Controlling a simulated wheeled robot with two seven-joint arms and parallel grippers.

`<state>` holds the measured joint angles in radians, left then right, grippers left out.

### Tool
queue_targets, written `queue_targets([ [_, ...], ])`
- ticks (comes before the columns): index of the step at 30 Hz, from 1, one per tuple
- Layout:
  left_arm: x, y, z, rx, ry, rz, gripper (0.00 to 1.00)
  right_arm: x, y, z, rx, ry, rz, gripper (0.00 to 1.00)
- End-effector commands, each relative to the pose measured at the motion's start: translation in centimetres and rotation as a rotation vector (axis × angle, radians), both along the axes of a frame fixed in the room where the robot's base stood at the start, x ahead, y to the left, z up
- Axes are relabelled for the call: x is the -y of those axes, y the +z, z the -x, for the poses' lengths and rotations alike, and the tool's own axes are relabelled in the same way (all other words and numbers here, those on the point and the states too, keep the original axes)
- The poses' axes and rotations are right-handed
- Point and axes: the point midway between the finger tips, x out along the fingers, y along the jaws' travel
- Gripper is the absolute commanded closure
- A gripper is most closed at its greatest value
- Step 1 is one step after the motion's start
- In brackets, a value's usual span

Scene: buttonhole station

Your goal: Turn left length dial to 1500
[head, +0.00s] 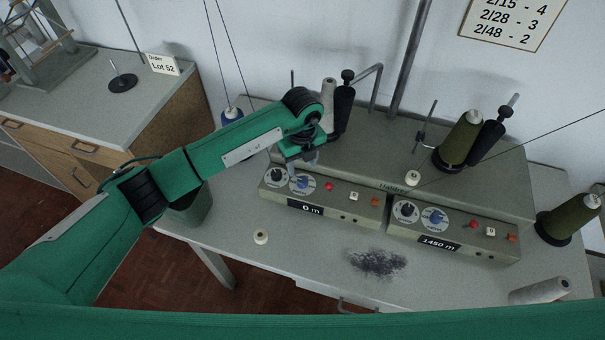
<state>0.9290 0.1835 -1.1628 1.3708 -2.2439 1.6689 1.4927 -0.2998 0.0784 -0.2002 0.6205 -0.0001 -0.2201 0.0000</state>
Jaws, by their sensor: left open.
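The left control box (335,200) on the winding machine has a black knob (276,177), a blue dial (302,184) on a pale round scale, and a display (305,207) reading 0 m. The dial's scale marks are too small to read. My left gripper (304,160) is open and empty, pointing down just above and behind the blue dial. It seems apart from the dial, but the exact gap is hard to judge. My right gripper is not in view.
The right control box (455,230) has its own blue dial (434,218) and a display reading 1450 m. Green thread cones (460,140) stand on and beside the machine. A small white spool (261,237) and a dark lint patch (378,263) are on the table front.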

Motion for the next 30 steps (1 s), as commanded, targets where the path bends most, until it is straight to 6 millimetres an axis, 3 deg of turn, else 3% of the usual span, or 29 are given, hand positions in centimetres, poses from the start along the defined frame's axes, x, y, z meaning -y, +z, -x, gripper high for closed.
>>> queue_targets([
  [9, 0.0, -5.4, 0.1, -0.002, 0.000, 0.001, 0.50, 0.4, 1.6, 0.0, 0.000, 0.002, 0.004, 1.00],
  [15, 0.1, -6.7, 0.1, 0.000, -0.001, 0.001, 0.50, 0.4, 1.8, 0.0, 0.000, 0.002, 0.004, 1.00],
  [23, 0.1, -6.8, 0.0, 0.001, -0.002, 0.002, 0.50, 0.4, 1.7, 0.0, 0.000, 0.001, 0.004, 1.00],
  [30, 0.0, -6.8, 0.0, 0.001, -0.001, 0.002, 0.94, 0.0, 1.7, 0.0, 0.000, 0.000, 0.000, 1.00],
])
